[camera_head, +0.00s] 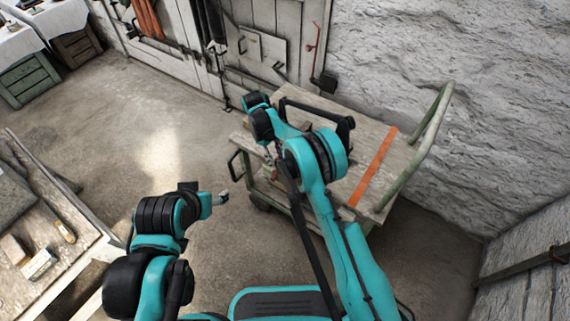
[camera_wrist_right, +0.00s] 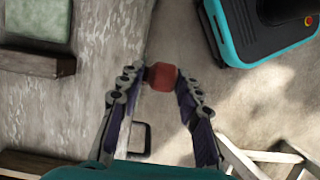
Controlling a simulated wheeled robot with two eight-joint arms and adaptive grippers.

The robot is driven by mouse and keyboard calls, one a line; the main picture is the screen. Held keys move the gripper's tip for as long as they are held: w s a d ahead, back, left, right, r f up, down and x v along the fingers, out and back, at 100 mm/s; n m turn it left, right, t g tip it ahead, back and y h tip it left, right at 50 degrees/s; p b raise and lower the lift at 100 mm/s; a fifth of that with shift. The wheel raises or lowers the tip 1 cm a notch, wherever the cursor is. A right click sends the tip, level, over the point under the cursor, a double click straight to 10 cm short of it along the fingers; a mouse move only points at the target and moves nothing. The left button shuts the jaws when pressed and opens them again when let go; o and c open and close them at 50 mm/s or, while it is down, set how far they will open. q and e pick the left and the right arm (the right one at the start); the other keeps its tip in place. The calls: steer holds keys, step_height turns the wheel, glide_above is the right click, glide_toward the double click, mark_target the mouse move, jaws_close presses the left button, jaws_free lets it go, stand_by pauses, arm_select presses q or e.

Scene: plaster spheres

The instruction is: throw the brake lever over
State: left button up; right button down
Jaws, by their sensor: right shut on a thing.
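The brake lever's red knob (camera_wrist_right: 161,77) shows in the right wrist view. The fingertips of my right gripper (camera_wrist_right: 162,82) are shut on it from both sides. The lever's shaft below the knob is hidden in that view. In the head view my right arm reaches over the cart (camera_head: 372,138), and its gripper and the lever are mostly hidden beside the cart's near left side. My left gripper (camera_head: 220,198) is low over the floor, left of the cart, away from the lever. Its fingers are too small to tell open from shut.
The cart has a worn wooden deck with an orange stripe (camera_head: 373,165) and a green push handle (camera_head: 432,125). A rough wall (camera_head: 430,50) stands close behind it. A wooden workbench (camera_head: 65,225) stands at left. The floor (camera_head: 120,130) between is clear.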

steer(key=shift+w+a+g+h, duration=0.35)
steer(key=shift+w+a, duration=0.1)
steer(key=shift+a, duration=0.4)
steer(key=shift+w+a+g+h, duration=0.25)
steer(key=shift+w+a+h, duration=0.15)
steer(key=shift+a, duration=0.45)
steer(key=c, duration=1.2)
jaws_free()
steer(key=shift+r, duration=0.1)
steer(key=shift+o, duration=0.2)
step_height(320, 180, up, 10)
